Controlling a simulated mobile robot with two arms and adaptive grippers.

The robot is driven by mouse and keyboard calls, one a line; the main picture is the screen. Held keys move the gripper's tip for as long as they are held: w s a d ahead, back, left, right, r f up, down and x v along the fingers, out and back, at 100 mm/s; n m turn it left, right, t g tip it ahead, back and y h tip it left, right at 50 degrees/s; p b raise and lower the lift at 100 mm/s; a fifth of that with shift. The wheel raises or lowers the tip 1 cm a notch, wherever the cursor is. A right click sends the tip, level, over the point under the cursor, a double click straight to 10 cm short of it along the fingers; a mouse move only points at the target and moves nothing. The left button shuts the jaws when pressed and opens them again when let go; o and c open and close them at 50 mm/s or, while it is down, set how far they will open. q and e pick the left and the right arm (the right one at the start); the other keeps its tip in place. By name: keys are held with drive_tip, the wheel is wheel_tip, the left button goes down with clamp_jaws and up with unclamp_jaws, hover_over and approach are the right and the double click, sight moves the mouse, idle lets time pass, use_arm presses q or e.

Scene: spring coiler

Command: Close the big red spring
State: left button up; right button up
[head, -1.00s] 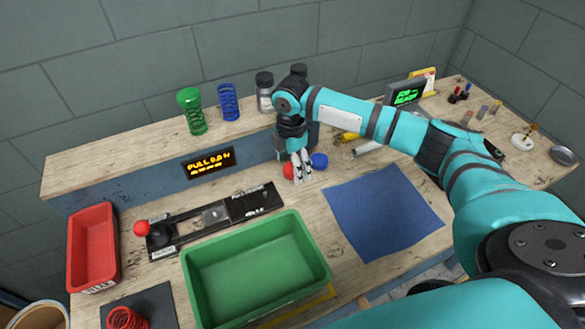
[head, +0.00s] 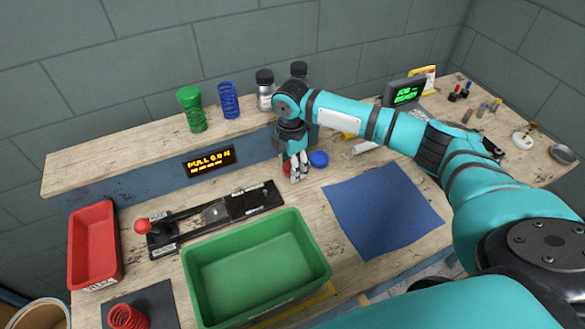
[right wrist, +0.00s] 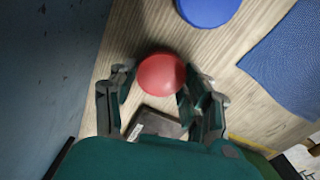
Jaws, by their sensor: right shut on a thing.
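The big red spring (head: 127,317) stands on a dark mat at the bottom left of the head view, cut off by the frame's lower edge. A round red cap (head: 287,168) is on the bench near the back ledge, partly hidden by my right gripper (head: 295,171). In the right wrist view the red cap (right wrist: 161,74) sits between the fingers of my right gripper (right wrist: 155,84), which is shut on it. I cannot tell whether the cap still touches the bench. My left gripper is not in view.
A blue cap (head: 318,159) lies close right of my right gripper. A green tray (head: 322,265), a red tray (head: 113,240), a lever-like device (head: 160,238) and a blue cloth (head: 385,210) are on the bench. A green spring (head: 196,121) and a blue spring (head: 229,107) stand on the ledge.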

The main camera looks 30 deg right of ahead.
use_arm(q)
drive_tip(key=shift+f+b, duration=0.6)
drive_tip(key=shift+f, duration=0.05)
use_arm(e)
wheel_tip(320, 180, up, 10)
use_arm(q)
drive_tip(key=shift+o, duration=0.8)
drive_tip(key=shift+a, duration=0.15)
